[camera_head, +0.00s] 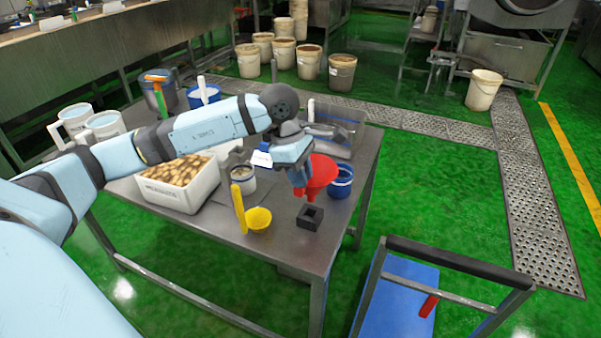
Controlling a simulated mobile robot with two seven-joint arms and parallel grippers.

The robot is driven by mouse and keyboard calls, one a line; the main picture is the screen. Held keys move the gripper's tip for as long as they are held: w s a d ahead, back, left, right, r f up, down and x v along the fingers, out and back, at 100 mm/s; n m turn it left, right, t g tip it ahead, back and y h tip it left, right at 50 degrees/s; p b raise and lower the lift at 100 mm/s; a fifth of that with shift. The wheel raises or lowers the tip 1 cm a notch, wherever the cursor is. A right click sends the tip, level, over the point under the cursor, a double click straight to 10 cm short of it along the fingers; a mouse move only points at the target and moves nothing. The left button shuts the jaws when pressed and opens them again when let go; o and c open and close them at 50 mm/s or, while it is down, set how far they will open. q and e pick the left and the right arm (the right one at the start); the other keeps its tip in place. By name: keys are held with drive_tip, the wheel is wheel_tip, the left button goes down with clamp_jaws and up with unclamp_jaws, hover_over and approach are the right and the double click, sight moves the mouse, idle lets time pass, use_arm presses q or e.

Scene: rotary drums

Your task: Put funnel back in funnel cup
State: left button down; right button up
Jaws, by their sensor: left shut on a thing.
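The red funnel (321,172) is upright over the right part of the metal table, its wide mouth up and its spout down. My left gripper (302,181) is shut on the funnel at its left side; the fingertips are partly hidden. A blue cup (342,186) stands just behind and to the right of the funnel, partly covered by it. A small dark square block with a hole (310,217) sits on the table just below the spout in the picture. Neither is labelled as the funnel cup. My right gripper is not in view.
A yellow ladle (258,219) lies at the table's front. A grey tray (335,137) is at the back. A blue cart (398,290) stands at front right.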

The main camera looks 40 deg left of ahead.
sight(298, 196)
use_arm(q)
wheel_tip(298, 196, down, 3)
drive_tip(key=shift+f+b, duration=0.1)
drive_tip(key=shift+b, duration=0.9)
drive_tip(key=shift+f, duration=0.2)
drive_tip(key=shift+f+b, duration=0.15)
drive_tip(key=shift+b, duration=0.15)
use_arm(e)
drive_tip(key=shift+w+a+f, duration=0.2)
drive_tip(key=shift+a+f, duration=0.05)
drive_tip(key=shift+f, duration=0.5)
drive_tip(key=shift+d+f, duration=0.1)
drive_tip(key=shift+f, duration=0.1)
use_arm(q)
drive_tip(key=shift+b, duration=0.65)
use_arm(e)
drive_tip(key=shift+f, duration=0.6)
